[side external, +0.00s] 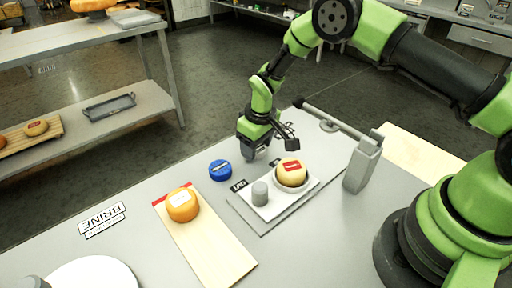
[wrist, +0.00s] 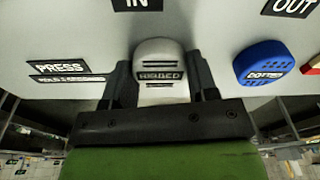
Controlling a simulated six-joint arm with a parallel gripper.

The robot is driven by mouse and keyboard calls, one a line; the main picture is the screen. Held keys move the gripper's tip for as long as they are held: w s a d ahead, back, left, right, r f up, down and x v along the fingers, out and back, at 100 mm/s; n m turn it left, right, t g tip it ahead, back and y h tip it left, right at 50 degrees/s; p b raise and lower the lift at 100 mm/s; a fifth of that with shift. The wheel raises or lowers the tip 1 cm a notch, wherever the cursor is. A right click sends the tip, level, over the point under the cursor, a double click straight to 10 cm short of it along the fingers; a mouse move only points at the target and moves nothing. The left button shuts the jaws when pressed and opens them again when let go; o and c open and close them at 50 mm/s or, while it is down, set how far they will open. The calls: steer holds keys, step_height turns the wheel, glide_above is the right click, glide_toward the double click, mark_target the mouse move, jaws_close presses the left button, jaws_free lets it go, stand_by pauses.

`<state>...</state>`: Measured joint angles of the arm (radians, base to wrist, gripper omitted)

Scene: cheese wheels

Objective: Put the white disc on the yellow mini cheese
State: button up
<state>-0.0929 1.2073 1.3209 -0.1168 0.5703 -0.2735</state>
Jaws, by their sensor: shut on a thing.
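My gripper (side external: 253,147) is low over the back of the table, behind the tray, and shut on a whitish disc. In the wrist view the white disc (wrist: 159,54), with a dark "RIBBED" label, sits between my fingers (wrist: 160,80). In the side view my gripper mostly hides it, and I cannot tell whether it touches the table. A pale yellow mini cheese (side external: 291,175) with a red label sits in a round holder on the tray, in front and to the right of my gripper. An orange-yellow cheese (side external: 182,206) with a white label stands on a board.
A blue disc (side external: 220,170) lies left of my gripper, and shows in the wrist view (wrist: 263,64). A grey cylinder (side external: 260,193) stands on the pale tray (side external: 265,214) beside the cheese. A grey press post with a long lever (side external: 345,122) stands on the right, its lever reaching over behind the tray.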

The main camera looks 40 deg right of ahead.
step_height(320, 180, up, 8)
steer(key=shift+r, duration=0.15)
step_height(320, 180, up, 4)
steer(key=s+f+n, duration=0.1)
steer(key=s, duration=0.1)
step_height(320, 180, up, 4)
steer(key=r+n, duration=0.1)
steer(key=n, duration=0.2)
glide_above(291, 165)
steer(key=shift+n+y, duration=0.3)
steer(key=f, duration=0.5)
steer(key=shift+s+f, duration=0.25)
steer(key=shift+f, duration=0.05)
steer(key=shift+w+f, duration=0.1)
steer(key=shift+f, duration=2.25)
steer(key=shift+f, duration=0.2)
steer(key=o, duration=0.9)
